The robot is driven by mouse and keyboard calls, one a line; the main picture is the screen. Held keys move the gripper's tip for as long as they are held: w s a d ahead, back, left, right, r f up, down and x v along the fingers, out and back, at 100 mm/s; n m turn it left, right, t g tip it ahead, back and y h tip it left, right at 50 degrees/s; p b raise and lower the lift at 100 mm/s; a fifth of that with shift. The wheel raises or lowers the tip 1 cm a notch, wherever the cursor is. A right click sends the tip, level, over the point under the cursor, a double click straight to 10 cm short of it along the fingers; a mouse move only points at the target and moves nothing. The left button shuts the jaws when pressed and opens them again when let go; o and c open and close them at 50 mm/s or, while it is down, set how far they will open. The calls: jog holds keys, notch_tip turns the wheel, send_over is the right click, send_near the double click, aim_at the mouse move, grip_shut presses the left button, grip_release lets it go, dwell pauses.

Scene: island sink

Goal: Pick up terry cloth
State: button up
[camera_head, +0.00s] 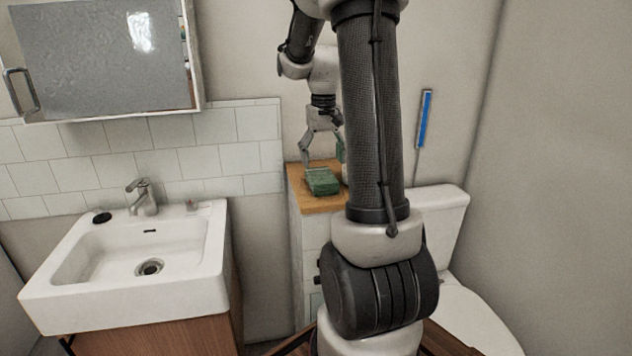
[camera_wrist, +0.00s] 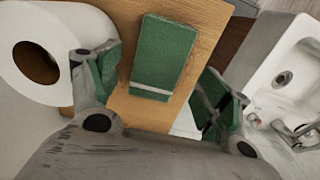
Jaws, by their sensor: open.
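The terry cloth (camera_head: 321,182) is a green folded block lying on a small wooden-topped cabinet. In the wrist view the cloth (camera_wrist: 162,52) lies between and ahead of my fingers, with a pale stripe near its lower end. My gripper (camera_head: 321,160) points down just above the cloth in the head view. In the wrist view my gripper (camera_wrist: 162,90) is open, one green-padded finger on each side, and nothing is held. I cannot tell the exact height of the fingertips above the cloth.
The wooden top (camera_head: 310,203) is narrow. A white paper roll (camera_wrist: 45,55) is close to one finger in the wrist view. The sink (camera_head: 130,265) with its tap (camera_head: 143,197) stands left, and the toilet (camera_head: 440,212) right. My arm hides part of the cabinet.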

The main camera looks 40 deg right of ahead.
aim_at(321, 174)
jog(key=f, duration=0.4)
jog(key=w+f, duration=0.1)
jog(key=f, duration=0.1)
jog(key=shift+d+f, duration=0.1)
jog(key=shift+f, duration=0.25)
jog(key=c, duration=0.8)
